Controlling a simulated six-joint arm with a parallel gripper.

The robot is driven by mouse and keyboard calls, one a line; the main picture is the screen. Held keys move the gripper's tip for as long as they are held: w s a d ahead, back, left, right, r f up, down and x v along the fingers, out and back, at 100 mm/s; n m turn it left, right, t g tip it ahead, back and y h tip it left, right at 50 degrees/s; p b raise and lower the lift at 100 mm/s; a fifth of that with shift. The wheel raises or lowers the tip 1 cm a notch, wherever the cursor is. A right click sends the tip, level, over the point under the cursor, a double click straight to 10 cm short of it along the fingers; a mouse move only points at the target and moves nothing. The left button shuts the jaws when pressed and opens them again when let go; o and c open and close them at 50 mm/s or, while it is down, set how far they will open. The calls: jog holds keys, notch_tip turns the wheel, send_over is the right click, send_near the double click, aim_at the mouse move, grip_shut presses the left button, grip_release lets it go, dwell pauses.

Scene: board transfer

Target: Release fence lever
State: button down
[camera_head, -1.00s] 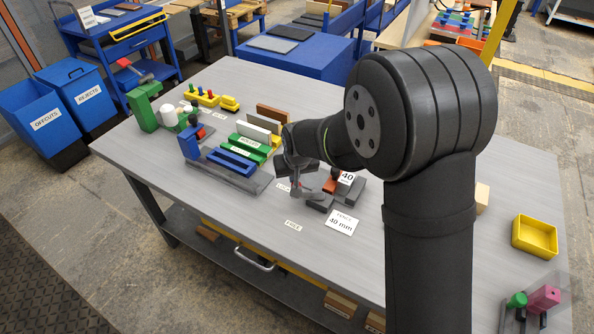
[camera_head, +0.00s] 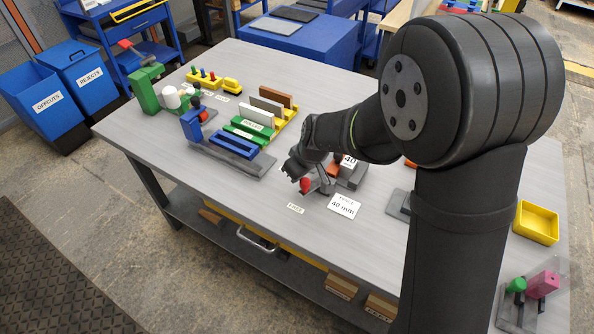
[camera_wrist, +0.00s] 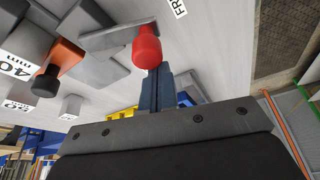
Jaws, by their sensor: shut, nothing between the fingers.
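The fence lever is a flat grey bar (camera_wrist: 105,38) with a red knob (camera_head: 304,185) at its end. The knob lies between the FREE label (camera_head: 296,209) and my gripper. In the wrist view the red knob (camera_wrist: 147,45) stands just in front of my fingertips, and the FREE label (camera_wrist: 180,6) is beyond it. My gripper (camera_head: 291,174) is low over the table, beside the knob on its left. In the wrist view my gripper's fingers (camera_wrist: 160,76) are together and empty; I cannot tell whether they touch the knob. The LOCK label is hidden.
A card reading 40 mm (camera_head: 344,206) lies right of the lever. A blue-and-grey fixture (camera_head: 222,152) is at left.

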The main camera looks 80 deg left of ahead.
jog(key=shift+d+f, duration=0.1)
jog(key=shift+d, duration=0.15)
dwell(0.4)
jog(key=s+a, duration=0.3)
jog(key=a, duration=0.1)
jog(key=w+v, duration=0.1)
jog(key=v, duration=0.9)
jog(key=shift+d, duration=0.1)
jog(key=x, duration=1)
jog(key=shift+s+d+f, duration=0.1)
jog(key=shift+s+d, duration=0.1)
jog(key=shift+s, duration=0.1)
jog(key=shift+w+a+r+m, duration=0.2)
jog(key=shift+w+m, duration=0.2)
jog(key=shift+m, duration=0.1)
jog(key=shift+w+a+m+t, duration=0.45)
jog(key=shift+w+m, duration=0.2)
jog(key=shift+m, duration=0.35)
jog(key=shift+w+a+m+t, duration=0.4)
jog(key=shift+w+m, duration=0.25)
jog(key=shift+m, duration=0.35)
jog(key=shift+w+a+m+t, duration=0.3)
jog(key=shift+a+m, duration=0.35)
jog(key=shift+m, duration=0.35)
